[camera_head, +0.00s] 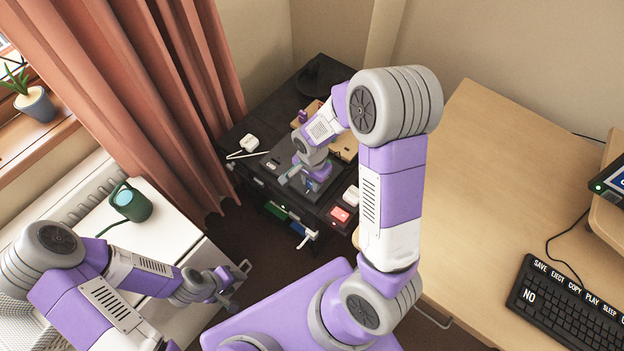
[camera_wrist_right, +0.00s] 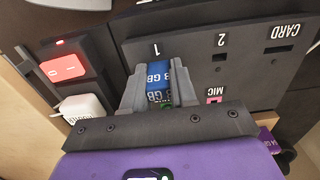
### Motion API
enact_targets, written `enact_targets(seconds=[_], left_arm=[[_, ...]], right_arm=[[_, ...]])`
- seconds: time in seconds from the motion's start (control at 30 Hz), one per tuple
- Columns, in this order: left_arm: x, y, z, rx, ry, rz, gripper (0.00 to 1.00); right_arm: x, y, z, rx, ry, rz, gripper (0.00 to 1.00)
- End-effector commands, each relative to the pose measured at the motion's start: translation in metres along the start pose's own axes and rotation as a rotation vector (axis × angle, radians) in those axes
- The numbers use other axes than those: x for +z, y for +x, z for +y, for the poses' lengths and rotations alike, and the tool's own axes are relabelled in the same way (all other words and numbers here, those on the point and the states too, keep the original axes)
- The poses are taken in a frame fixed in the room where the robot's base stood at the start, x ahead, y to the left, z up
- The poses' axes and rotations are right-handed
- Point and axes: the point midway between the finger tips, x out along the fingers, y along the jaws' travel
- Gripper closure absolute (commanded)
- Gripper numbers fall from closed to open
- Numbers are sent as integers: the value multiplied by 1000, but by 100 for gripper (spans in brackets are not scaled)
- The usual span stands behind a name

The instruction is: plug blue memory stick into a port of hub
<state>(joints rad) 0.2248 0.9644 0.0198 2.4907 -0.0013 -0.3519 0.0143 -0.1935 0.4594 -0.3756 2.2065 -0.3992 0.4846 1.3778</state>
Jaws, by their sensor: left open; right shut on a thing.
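The blue memory stick (camera_wrist_right: 157,80), marked GB, is between the fingers of my right gripper (camera_wrist_right: 155,88) in the right wrist view. My right gripper is shut on it. The hub (camera_wrist_right: 247,82) is a dark grey panel with openings marked 1, 2, CARD and MIC. The stick's far end is at the hub face by the mark 1; its tip is hidden, so I cannot tell whether it is inside the port. In the head view my right gripper (camera_head: 311,184) is over the dark desk unit. My left gripper (camera_head: 240,278) is open and empty, low at the left.
A red switch (camera_wrist_right: 65,68) and a white plug (camera_wrist_right: 84,107) sit left of the hub in the wrist view. A purple item (camera_wrist_right: 268,140) is at lower right. A wooden desk (camera_head: 480,190) with a keyboard is at right.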

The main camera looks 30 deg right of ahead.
Motion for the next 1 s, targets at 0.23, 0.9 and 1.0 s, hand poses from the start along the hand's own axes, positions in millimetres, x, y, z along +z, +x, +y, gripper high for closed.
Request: enact_targets(seconds=[0.23, 0.9, 1.0], left_arm=[[0, 0, 0, 0, 0, 0, 57], [0, -11, 4, 0, 0, 0, 57], [1, -19, 7, 0, 0, 0, 57]], right_arm=[[0, 0, 0, 0, 0, 0, 100], [0, -25, -1, -4, 0, 1, 43], [0, -43, -1, -4, 0, 2, 43]])
